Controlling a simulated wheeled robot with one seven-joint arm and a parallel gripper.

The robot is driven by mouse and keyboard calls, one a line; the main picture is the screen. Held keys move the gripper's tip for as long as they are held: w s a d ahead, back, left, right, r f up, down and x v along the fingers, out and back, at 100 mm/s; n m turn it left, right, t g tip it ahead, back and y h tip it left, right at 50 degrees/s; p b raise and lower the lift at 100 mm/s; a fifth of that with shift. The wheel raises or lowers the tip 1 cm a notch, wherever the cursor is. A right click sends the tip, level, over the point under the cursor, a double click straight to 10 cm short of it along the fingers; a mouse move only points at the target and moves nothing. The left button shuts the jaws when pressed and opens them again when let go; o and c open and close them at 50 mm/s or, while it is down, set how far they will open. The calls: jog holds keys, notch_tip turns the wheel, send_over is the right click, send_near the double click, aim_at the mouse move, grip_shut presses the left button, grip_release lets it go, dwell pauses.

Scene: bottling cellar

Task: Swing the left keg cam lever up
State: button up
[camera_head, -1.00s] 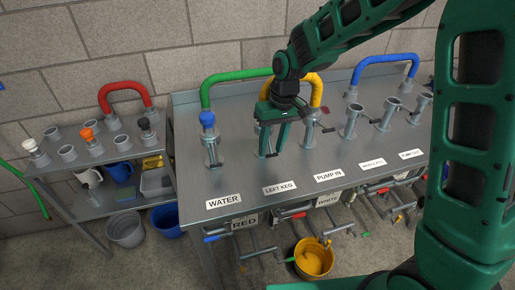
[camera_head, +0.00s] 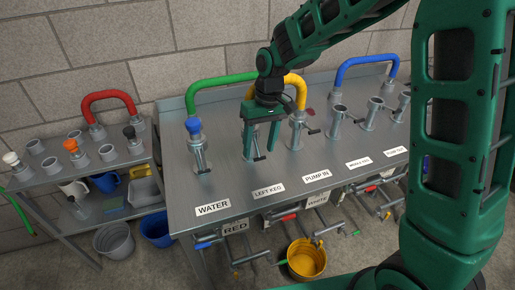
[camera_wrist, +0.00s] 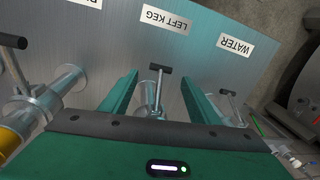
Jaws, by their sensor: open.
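The left keg fitting is a grey metal stub behind the LEFT KEG label (camera_head: 268,190). Its cam lever (camera_head: 259,157) points toward the label and ends in a black T-handle. My gripper (camera_head: 260,145) is above this fitting, fingers downward and open, one on each side. In the wrist view the lever (camera_wrist: 157,82) shows between the two green fingers (camera_wrist: 162,98), apart from both. The fitting's base is partly hidden by my gripper body in that view.
The water fitting (camera_head: 198,148) with a blue cap stands close on the left. The pump-in fitting (camera_head: 296,130), joined to a yellow hose (camera_head: 297,87), stands close on the right. A green hose (camera_head: 215,82) arches behind. A yellow bucket (camera_head: 306,260) sits below the bench.

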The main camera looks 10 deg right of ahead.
notch_tip(320, 180, up, 9)
jog(key=d, duration=0.1)
jog(key=shift+w+d+r, duration=0.15)
jog(key=shift+w+r, duration=0.05)
